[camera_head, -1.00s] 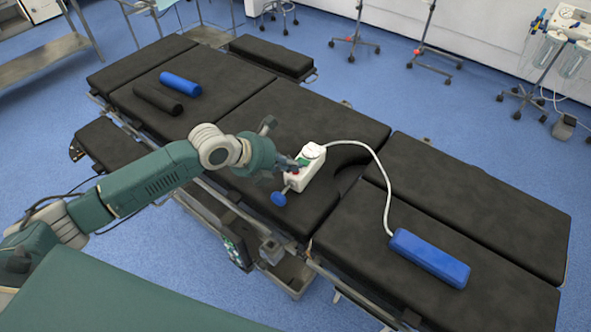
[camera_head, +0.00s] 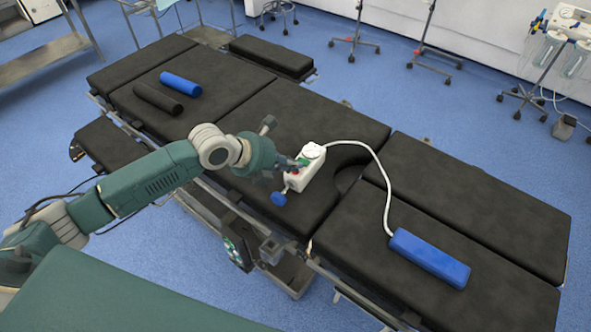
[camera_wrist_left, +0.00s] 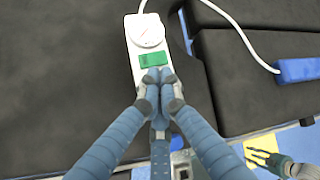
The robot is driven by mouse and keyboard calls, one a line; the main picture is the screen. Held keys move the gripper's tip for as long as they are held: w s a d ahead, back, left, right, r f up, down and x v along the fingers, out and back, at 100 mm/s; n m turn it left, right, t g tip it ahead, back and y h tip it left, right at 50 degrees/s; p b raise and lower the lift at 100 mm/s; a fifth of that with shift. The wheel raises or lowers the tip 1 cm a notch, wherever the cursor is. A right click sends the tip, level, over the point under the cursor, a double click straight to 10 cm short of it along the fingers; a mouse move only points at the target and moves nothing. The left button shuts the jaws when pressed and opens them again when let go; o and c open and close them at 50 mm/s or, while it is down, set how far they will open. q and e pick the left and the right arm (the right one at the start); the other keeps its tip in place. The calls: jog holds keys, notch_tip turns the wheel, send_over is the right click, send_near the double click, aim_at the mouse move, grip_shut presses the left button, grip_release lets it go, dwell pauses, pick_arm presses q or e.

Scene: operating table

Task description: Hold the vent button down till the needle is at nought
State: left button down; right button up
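The white pump unit (camera_head: 308,168) lies on the black table pad, with a round gauge (camera_head: 312,150), a green panel, a red button (camera_head: 293,175) and a blue knob (camera_head: 279,199). My left gripper (camera_head: 294,163) is over the unit near the red button. In the left wrist view its fingertips (camera_wrist_left: 159,76) are together with nothing between them, at the lower edge of the green panel (camera_wrist_left: 154,59). They hide the button there, so contact cannot be told. The gauge dial (camera_wrist_left: 148,32) faces up; its reading is too small to tell.
A white tube (camera_head: 385,180) runs from the unit to a blue block (camera_head: 430,257) on the right pad. A blue roll (camera_head: 180,84) and a black roll (camera_head: 158,99) lie at the far left. The pad right of the unit is mostly clear.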

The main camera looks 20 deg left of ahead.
pick_arm(q)
jog(key=shift+r+p, duration=0.55)
jog(key=shift+r, duration=0.2)
notch_tip(320, 180, up, 5)
jog(key=p, duration=0.4)
dwell(0.4)
